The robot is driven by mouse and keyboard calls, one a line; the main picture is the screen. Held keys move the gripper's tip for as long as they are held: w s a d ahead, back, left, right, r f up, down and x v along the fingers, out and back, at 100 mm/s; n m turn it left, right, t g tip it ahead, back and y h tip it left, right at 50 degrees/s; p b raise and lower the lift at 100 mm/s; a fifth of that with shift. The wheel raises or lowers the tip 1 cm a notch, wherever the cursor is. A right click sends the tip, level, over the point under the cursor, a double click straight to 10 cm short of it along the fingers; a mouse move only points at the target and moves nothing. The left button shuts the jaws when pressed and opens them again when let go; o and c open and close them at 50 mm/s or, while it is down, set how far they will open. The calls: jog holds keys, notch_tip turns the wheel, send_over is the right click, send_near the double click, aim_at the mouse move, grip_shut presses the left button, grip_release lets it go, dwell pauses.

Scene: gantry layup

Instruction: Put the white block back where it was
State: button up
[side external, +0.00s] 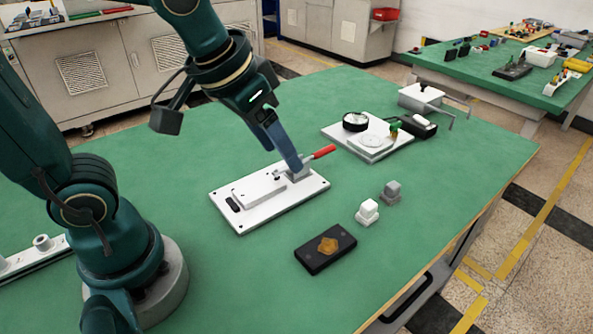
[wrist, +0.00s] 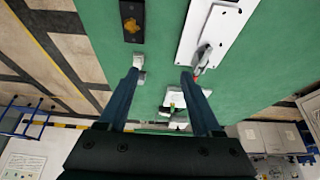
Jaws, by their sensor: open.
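The white block (side external: 367,212), a small stepped piece, stands upright on the green table between a black plate (side external: 325,248) and a grey block (side external: 391,192). The white block also shows in the wrist view (wrist: 139,59), close beside the left fingertip in the picture. My gripper (side external: 296,165) is open and empty, its fingers pointing down. In the side view its tips overlap the red-handled clamp of a white fixture plate (side external: 262,212); whether they touch it I cannot tell. In the wrist view my gripper (wrist: 161,73) has its fingers wide apart with green table between them.
The black plate carries an orange patch. The clamp's red handle (side external: 322,152) sticks up toward the right. A white board with a black ring (side external: 355,122) and a grey-white box (side external: 420,98) stand farther back. The front right table edge lies beyond the blocks.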

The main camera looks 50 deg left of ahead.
jog(key=s+a+f, duration=0.1)
jog(key=s, duration=0.6)
jog(key=shift+s+a+f, duration=0.15)
jog(key=shift+a+f, duration=0.1)
jog(key=shift+f, duration=0.05)
dwell(0.8)
